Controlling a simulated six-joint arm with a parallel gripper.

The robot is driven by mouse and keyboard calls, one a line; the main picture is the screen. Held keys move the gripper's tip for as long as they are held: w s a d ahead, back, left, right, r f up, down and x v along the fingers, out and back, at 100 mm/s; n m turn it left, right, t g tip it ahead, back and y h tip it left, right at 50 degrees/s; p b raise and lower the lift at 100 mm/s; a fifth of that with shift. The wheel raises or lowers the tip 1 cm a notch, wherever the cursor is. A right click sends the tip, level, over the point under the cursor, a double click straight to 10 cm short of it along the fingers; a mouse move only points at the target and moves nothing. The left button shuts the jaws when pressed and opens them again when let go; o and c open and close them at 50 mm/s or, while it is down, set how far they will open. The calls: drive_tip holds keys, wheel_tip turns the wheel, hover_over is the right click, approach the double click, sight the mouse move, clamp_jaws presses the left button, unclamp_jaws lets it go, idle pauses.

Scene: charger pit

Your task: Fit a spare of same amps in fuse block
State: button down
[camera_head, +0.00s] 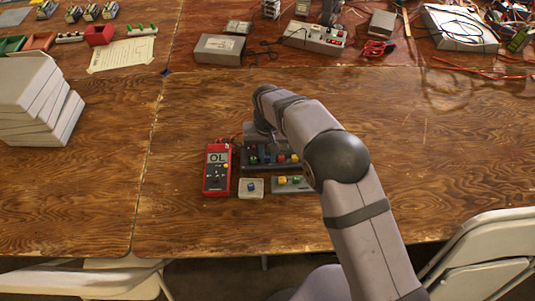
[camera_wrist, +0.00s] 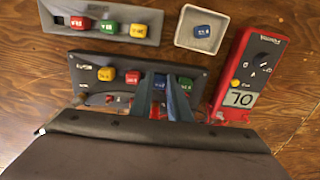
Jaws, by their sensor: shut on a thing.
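The dark fuse block (camera_wrist: 84,62) holds a row of coloured fuses: orange (camera_wrist: 106,74), red (camera_wrist: 132,77) and green (camera_wrist: 185,84). My gripper (camera_wrist: 160,78) is over the row, its fingers shut on a blue fuse (camera_wrist: 160,83) between the red and green ones. Whether that fuse is fully seated or lifted, I cannot tell. The grey spares holder (camera_wrist: 60,27) has a red (camera_wrist: 80,23), a green (camera_wrist: 109,27) and a yellow fuse (camera_wrist: 138,31). In the head view my arm partly covers the block (camera_head: 248,166) and holder (camera_head: 284,189).
A white dish (camera_head: 251,195) holds another blue fuse (camera_wrist: 203,31). A red multimeter (camera_head: 217,178) reading OL lies left of the block in the head view. Stacked grey cases (camera_head: 35,100) stand at far left. The table right of my arm is clear.

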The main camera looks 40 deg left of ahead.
drive_tip(key=shift+f, duration=0.25)
idle(0.4)
drive_tip(key=c, duration=1.3)
unclamp_jaws()
drive_tip(key=shift+c, duration=0.2)
drive_tip(key=shift+o, duration=0.2)
drive_tip(key=shift+r+p, duration=2.35)
drive_tip(key=shift+r, duration=1.45)
